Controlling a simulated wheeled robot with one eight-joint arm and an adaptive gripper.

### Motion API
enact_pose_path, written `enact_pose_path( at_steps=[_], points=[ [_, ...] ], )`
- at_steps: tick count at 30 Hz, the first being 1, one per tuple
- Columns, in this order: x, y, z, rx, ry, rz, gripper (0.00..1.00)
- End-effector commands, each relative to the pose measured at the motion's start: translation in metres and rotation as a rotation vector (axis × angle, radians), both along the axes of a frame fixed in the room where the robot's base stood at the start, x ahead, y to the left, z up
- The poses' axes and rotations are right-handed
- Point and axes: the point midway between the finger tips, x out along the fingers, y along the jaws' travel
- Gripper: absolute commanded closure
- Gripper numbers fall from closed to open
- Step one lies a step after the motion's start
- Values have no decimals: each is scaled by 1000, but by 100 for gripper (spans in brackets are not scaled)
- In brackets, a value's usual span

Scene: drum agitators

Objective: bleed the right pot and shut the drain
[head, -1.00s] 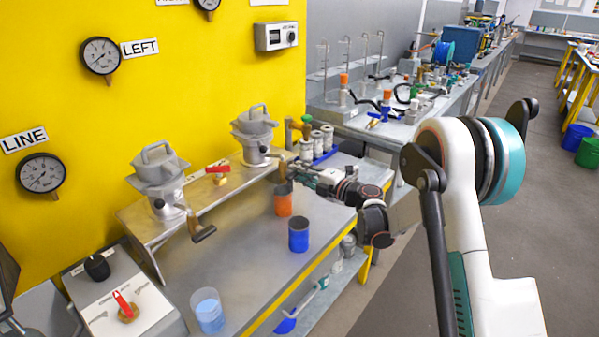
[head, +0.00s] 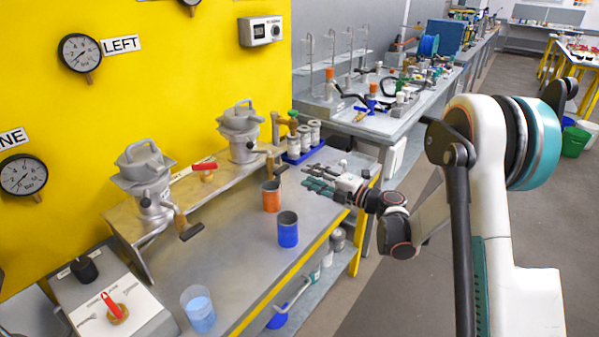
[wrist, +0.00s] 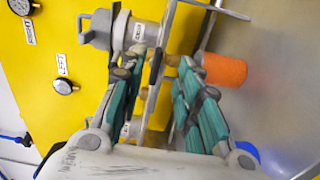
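The right pot (head: 241,132), a grey metal vessel with a clamped lid, stands on the shelf against the yellow wall. Its drain handle (head: 270,162) stands roughly upright at the shelf edge, above the orange cup (head: 271,197). The orange cup also shows in the wrist view (wrist: 224,71). My gripper (head: 310,177) is open and empty, to the right of the handle and apart from it. In the wrist view my gripper (wrist: 158,62) has its fingers spread toward the pot and handle. A red-handled valve (head: 205,167) sits between the pots. The drain's flow cannot be seen.
A blue cup (head: 288,230) and a clear cup with blue liquid (head: 199,311) stand in front. A blue tray of bottles (head: 304,152) is behind. The bench's middle is bare.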

Motion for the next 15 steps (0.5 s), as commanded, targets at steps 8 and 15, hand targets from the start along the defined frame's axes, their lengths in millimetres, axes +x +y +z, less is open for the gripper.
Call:
enact_pose_path(
  at_steps=[8,15],
  points=[
    [-13,-17,0,0,0,0,69],
    [-13,-17,0,0,0,0,69]
  ],
)
